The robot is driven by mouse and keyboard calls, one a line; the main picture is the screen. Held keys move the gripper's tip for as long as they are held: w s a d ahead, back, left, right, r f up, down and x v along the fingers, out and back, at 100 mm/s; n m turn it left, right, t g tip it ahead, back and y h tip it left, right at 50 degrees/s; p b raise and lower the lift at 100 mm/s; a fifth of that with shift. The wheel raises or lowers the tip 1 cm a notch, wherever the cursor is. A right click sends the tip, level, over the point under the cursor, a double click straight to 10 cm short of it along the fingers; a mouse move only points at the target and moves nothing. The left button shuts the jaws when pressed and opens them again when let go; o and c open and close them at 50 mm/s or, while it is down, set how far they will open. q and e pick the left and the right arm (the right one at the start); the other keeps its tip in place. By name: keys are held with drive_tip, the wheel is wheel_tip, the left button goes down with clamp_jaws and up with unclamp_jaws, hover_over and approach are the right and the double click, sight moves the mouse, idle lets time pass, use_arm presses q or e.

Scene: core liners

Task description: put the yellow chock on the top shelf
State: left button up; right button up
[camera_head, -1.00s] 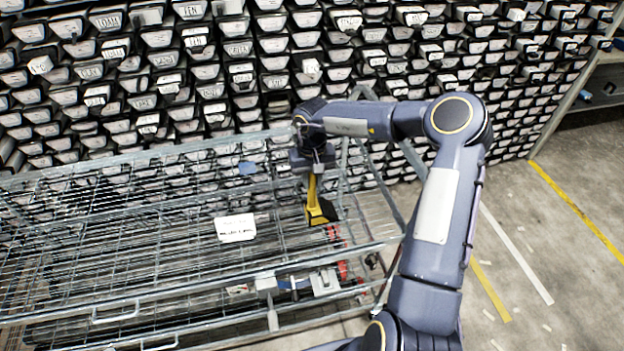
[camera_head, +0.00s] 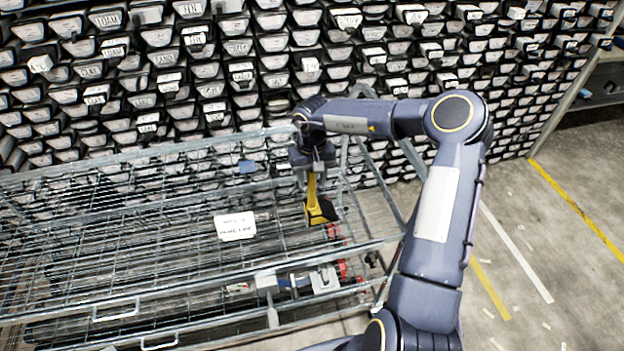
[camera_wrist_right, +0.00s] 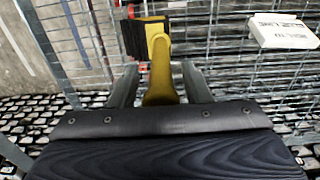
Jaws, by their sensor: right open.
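The yellow chock (camera_head: 314,200) has a long yellow handle and a black-faced end. It is on the wire top shelf (camera_head: 130,236) of a metal cart, near the shelf's right end. My right gripper (camera_head: 312,172) is over the handle from above. In the right wrist view the chock (camera_wrist_right: 158,62) runs between the two fingers of the gripper (camera_wrist_right: 158,86), with a gap on each side of the handle. The gripper is open around it. My left gripper is not in view.
Red and grey items (camera_head: 325,281) show lower at the cart's right end. Racks of core liners (camera_head: 230,60) stand close behind.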

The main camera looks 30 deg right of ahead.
wheel_tip(320, 180, up, 11)
drive_tip(key=shift+f+b, duration=0.15)
drive_tip(key=shift+b, duration=0.2)
drive_tip(key=shift+w+r, duration=0.1)
drive_tip(key=shift+r, duration=0.2)
drive_tip(key=w+d+r+m+t+h, duration=0.1)
drive_tip(key=w+r+t+h, duration=0.2)
drive_tip(key=r+t, duration=0.4)
drive_tip(key=w+d+r+m+t+h, duration=0.2)
drive_tip(key=r+t, duration=0.2)
drive_tip(key=r, duration=0.5)
drive_tip(key=s+a+r+n+t+y, duration=0.3)
drive_tip(key=s+a+r+t+y, duration=0.15)
drive_tip(key=a+r, duration=0.25)
drive_tip(key=s+a+f+n+g+y, duration=0.1)
drive_tip(key=s+a+f+n+y, duration=0.15)
drive_tip(key=s, duration=0.35)
drive_tip(key=s+a+f+n+g+y, duration=0.1)
drive_tip(key=s+a+f+g+y, duration=0.2)
drive_tip(key=s, duration=0.4)
drive_tip(key=s+f+m+g+h+b, duration=0.1)
drive_tip(key=s+f+g+b, duration=0.3)
drive_tip(key=s+f, duration=1.3)
drive_tip(key=shift+d+f+m+g, duration=0.35)
drive_tip(key=shift+f+m+g, duration=0.4)
drive_tip(key=shift+g, duration=0.2)
drive_tip(key=shift+r, duration=0.25)
drive_tip(key=shift+c, duration=0.7)
